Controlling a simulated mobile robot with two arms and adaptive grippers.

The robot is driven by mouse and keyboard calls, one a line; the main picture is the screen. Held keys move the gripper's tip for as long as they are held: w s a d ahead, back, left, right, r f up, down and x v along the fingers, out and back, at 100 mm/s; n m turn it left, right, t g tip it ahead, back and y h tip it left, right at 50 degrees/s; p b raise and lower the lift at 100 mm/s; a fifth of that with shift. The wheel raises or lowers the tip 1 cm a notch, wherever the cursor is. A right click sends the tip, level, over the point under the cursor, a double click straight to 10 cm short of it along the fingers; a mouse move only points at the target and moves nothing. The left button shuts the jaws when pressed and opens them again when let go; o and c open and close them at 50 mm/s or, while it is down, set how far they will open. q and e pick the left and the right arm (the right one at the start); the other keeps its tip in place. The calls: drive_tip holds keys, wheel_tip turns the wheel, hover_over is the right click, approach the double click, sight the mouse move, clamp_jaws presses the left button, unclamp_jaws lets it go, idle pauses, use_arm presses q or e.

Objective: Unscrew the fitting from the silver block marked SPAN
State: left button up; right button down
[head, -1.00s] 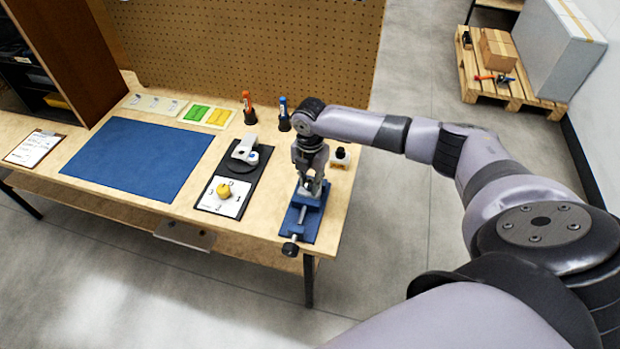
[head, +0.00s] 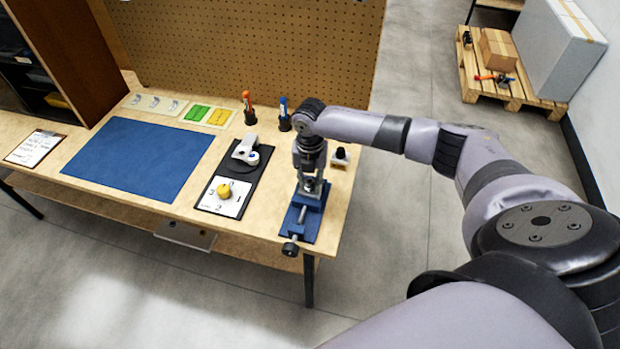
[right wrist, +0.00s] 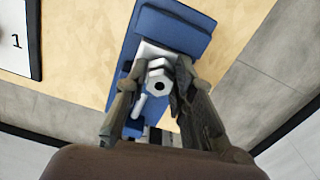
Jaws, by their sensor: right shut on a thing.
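The blue vise (head: 303,222) stands at the right front end of the workbench. The right wrist view looks down on its blue body (right wrist: 172,33). A silver block (right wrist: 150,50) sits in the vise; no marking on it is readable. A light hexagonal fitting (right wrist: 160,77) with a dark central hole stands on the block. My right gripper (head: 312,186) points down over the vise. In the right wrist view, its two fingers (right wrist: 158,88) flank the fitting and are shut on it. The fingers hide part of the block. My left gripper is out of view.
Left of the vise lies a black board (head: 236,178) with a white numbered card and a yellow knob (head: 224,191). Orange (head: 248,108) and blue (head: 284,113) handled tools stand behind. A small black-topped item (head: 341,156) stands right of my gripper. The blue mat (head: 138,158) is clear.

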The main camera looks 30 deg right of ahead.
drive_tip(key=n, duration=0.4)
drive_tip(key=shift+n, duration=2)
drive_tip(key=n, duration=0.4)
drive_tip(key=c, duration=1.3)
unclamp_jaws()
